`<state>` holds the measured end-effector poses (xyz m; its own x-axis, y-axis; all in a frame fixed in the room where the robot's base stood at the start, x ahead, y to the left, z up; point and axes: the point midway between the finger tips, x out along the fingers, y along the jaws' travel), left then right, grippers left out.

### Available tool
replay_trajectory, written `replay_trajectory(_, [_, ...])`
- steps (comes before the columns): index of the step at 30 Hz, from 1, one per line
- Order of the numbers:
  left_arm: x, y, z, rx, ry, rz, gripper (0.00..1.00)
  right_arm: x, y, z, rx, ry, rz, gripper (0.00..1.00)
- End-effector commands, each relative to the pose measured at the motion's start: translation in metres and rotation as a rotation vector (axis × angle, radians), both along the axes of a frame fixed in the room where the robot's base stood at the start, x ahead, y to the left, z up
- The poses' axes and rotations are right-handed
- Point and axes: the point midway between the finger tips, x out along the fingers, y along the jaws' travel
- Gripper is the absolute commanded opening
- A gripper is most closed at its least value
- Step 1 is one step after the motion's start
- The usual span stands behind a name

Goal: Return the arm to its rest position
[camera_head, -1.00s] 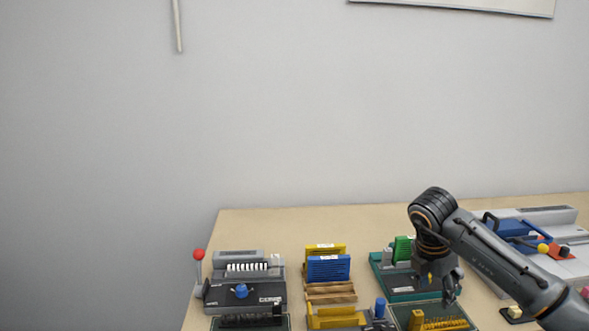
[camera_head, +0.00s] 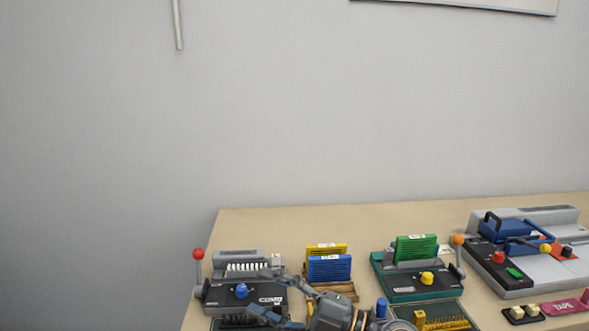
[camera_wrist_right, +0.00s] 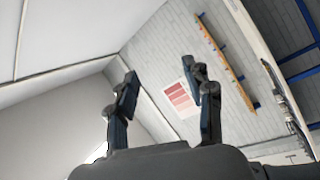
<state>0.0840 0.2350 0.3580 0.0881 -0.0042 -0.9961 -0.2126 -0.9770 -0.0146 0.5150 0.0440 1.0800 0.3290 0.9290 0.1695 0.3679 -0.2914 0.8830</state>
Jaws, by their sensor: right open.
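My right gripper (camera_head: 258,292) is at the bottom middle of the head view, with its fingers spread and pointing left. It shows in front of the grey comb machine (camera_head: 218,292) and hides part of it; I cannot tell the gap between them. In the right wrist view the two dark fingers (camera_wrist_right: 166,78) stand apart with nothing between them, against a wall and ceiling. My left gripper is not in view.
The table (camera_head: 380,222) holds a green machine (camera_head: 392,291), yellow (camera_head: 327,246) and blue (camera_head: 328,268) combs in a wooden rack (camera_head: 347,289), and a grey machine with a blue handle (camera_head: 545,262) at right. The table's back strip is clear.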

Motion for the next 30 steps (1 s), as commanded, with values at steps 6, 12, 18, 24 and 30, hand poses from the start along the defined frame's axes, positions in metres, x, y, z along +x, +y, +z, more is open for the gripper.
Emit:
replay_trajectory(6, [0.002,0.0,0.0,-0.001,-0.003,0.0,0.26,0.026,-0.091,0.021,0.491,0.203,-0.469,0.52])
replay_trajectory(12, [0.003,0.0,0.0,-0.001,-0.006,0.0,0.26,0.023,-0.196,-0.072,0.621,0.592,-0.977,0.52])
replay_trajectory(18, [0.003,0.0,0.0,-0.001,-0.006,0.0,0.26,-0.049,-0.249,-0.191,0.479,1.051,-1.321,0.52])
replay_trajectory(24, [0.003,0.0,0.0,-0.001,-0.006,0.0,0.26,-0.132,-0.258,-0.257,0.269,1.392,-1.442,0.52])
replay_trajectory(30, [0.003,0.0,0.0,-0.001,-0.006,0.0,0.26,-0.2,-0.255,-0.287,0.087,1.627,-1.459,0.52])
